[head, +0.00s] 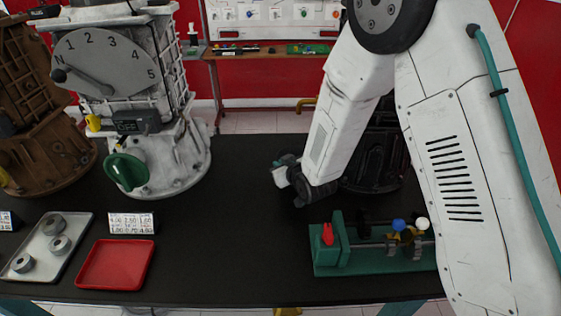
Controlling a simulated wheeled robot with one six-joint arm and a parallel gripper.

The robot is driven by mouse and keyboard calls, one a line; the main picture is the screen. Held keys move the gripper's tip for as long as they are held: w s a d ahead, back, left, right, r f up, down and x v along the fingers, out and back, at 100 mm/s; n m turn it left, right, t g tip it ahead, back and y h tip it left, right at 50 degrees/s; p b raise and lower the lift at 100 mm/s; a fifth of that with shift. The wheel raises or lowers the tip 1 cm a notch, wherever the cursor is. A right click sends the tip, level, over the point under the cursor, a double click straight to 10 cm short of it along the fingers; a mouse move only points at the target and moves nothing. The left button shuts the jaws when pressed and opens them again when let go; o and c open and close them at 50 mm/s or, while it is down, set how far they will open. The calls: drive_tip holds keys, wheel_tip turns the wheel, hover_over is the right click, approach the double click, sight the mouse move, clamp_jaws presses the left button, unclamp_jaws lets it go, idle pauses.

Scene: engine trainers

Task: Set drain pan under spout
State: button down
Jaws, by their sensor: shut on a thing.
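My arm comes down from the upper right, and its end with my gripper (284,172) is over the middle of the black table. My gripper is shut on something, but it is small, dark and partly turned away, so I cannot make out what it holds. A shallow red tray (115,264) lies flat at the front left of the table, apart from my gripper; I cannot tell whether it is the drain pan. No spout is clearly recognisable. A small yellow part (93,123) sits on the side of the grey gearbox housing.
The grey housing (120,60), with a numbered dial and green knob (126,170), stands at left beside a brown housing (50,140). A grey tray (73,228) holds rings. The table's centre front is clear.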

drive_tip(key=shift+f, duration=0.45)
idle(0.4)
drive_tip(key=c, duration=1.5)
unclamp_jaws()
